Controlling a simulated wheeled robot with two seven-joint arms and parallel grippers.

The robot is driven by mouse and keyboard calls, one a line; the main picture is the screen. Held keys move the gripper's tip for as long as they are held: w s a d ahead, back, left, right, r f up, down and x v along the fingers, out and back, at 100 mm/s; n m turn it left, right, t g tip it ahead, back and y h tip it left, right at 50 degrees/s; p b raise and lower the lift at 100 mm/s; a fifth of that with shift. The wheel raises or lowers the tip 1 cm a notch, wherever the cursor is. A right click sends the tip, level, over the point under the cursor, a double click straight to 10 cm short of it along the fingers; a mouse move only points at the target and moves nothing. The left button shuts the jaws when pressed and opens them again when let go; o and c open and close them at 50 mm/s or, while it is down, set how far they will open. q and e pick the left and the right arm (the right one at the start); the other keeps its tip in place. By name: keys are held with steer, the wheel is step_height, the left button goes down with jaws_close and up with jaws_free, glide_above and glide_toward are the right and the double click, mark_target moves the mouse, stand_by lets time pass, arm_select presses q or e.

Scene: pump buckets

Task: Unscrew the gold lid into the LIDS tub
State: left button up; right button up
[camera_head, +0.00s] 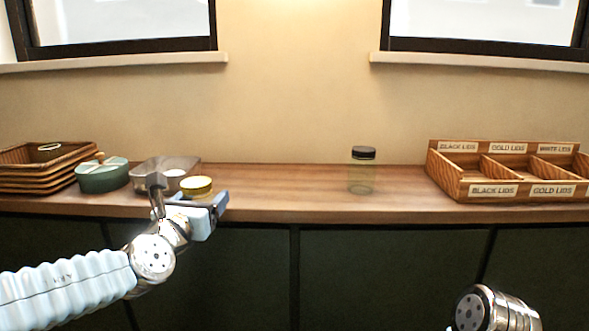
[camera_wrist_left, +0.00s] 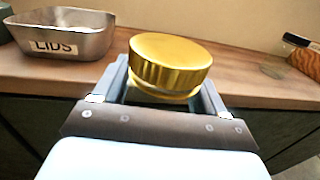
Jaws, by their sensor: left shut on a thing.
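A gold lid (camera_head: 197,184) shows just above my left gripper (camera_head: 208,208). In the left wrist view the ribbed gold lid (camera_wrist_left: 170,62) sits level at the far end of the gripper fingers (camera_wrist_left: 165,92). The gripper is shut on it. A pale band shows under its rim, but what lies below is hidden by the gripper. The grey metal LIDS tub (camera_head: 150,167) stands on the counter behind and to the left of the lid; its label shows in the left wrist view (camera_wrist_left: 62,45). My right gripper is not in view.
A clear jar (camera_head: 361,180) with a black lid stands upright on the counter (camera_head: 270,185). A wooden sorting box (camera_head: 470,192) is at right. A green pot (camera_head: 102,177) and stacked baskets (camera_head: 38,178) are at left. The counter between gripper and jar is clear.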

arm_select(q)
steer(key=s+f+n+y, duration=0.1)
steer(key=f+y, duration=0.1)
steer(key=f, duration=0.7)
steer(key=s+a+f+n+y, duration=0.1)
steer(key=s+f+n+y, duration=0.1)
steer(key=f, duration=0.8)
steer(key=s+a+f+n+y, duration=0.1)
steer(key=s+f+n+y, duration=0.1)
steer(key=f, duration=0.8)
steer(key=shift+s+f+g+y, duration=0.15)
steer(key=shift+s+g+y, duration=0.15)
steer(key=shift+y, duration=0.6)
steer(key=shift+w+a, duration=0.1)
steer(key=shift+a, duration=0.05)
